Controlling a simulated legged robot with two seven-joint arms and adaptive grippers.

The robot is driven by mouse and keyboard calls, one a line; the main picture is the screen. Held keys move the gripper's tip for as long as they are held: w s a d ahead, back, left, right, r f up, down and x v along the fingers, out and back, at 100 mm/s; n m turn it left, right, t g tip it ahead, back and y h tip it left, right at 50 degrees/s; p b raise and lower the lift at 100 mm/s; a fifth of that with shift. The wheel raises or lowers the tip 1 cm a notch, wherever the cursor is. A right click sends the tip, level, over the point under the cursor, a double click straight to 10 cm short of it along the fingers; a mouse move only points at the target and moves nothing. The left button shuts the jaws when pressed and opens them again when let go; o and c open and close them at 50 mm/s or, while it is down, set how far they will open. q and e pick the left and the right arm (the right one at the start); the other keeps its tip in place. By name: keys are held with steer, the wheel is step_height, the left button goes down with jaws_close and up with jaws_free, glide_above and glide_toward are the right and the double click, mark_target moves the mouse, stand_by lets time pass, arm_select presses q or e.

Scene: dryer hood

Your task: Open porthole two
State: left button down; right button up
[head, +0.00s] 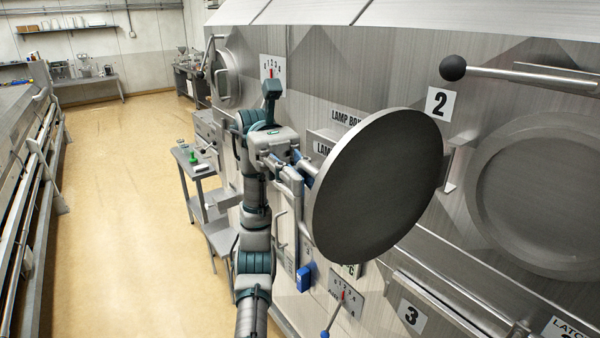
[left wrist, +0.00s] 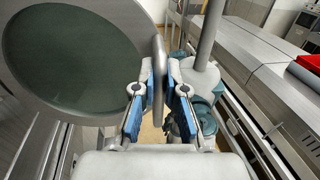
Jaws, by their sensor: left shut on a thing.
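Porthole two's round grey cover (head: 375,195) stands swung out from the hood wall, beside the number 2 label (head: 438,103). The round opening area (head: 540,195) shows to its right. In the left wrist view the cover (left wrist: 75,60) fills the upper left, with a dark round pane. My left gripper (head: 308,168) is at the cover's left edge, partly hidden behind it. In the left wrist view its blue-padded fingers (left wrist: 159,100) are shut on a thin grey grip piece (left wrist: 158,70) beside the cover. My right gripper is in neither view.
A latch lever with a black ball (head: 452,67) sticks out above the opening. A small side table (head: 200,185) stands behind my left arm. A railing (head: 30,170) runs along the left. The yellow floor (head: 125,210) between is clear.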

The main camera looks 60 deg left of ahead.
arm_select(q)
steer(key=c, duration=1.2)
jaws_free()
steer(key=shift+w+a, duration=0.1)
steer(key=shift+a, duration=0.15)
steer(key=w+a, duration=0.1)
steer(key=a, duration=1.1)
steer(key=shift+a, duration=0.15)
steer(key=shift+w+f, duration=0.1)
